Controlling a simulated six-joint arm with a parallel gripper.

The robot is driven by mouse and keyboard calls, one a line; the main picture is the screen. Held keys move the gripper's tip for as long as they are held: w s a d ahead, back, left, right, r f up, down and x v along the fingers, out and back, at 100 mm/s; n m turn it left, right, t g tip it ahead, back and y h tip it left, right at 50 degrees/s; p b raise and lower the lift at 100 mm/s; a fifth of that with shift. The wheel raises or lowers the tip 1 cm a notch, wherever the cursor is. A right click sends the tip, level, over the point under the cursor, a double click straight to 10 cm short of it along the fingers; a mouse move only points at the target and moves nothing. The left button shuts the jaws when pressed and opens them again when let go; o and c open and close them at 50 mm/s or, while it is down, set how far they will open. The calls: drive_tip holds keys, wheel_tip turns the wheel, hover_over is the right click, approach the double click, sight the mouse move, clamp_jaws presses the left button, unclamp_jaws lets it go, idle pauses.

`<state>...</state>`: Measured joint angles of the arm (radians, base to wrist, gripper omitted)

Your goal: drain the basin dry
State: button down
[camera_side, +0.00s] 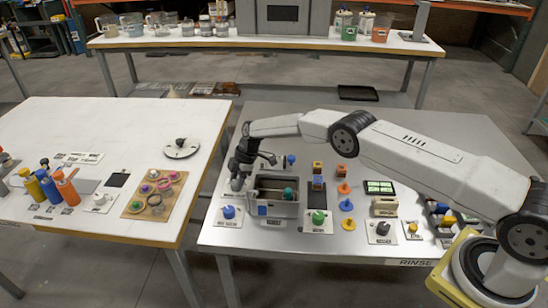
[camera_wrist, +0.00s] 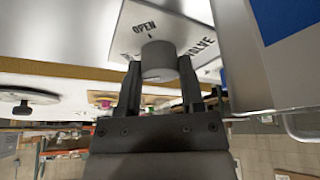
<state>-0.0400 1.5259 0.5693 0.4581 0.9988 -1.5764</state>
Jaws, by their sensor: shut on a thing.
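The basin (camera_side: 298,209) is a grey open box near the front left of the metal table, with a blue square on its front. It also shows as a grey wall at the right of the wrist view (camera_wrist: 240,72). A teal round thing (camera_side: 288,194) is inside; I cannot tell how much liquid is there. My gripper (camera_side: 238,180) is beside the basin's left side, pointing down. In the wrist view my gripper (camera_wrist: 160,88) is shut on a grey round valve knob (camera_wrist: 158,58) on a white plate (camera_wrist: 185,14) marked OPEN and partly hidden VALVE.
A blue knob (camera_side: 228,212) sits in front of the valve, and a green knob (camera_side: 318,217) right of the basin. Orange and blue pegs (camera_side: 345,188) stand further right. A white table (camera_side: 90,125) with bottles and a wooden cup board (camera_side: 150,196) lies left.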

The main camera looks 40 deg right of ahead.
drive_tip(key=shift+m+t, duration=0.5)
drive_tip(key=shift+m, duration=1.1)
drive_tip(key=shift+c, duration=1.1)
unclamp_jaws()
drive_tip(key=shift+r, duration=0.1)
drive_tip(key=v, duration=0.7)
drive_tip(key=shift+s+r, duration=0.15)
drive_tip(key=shift+r, duration=0.15)
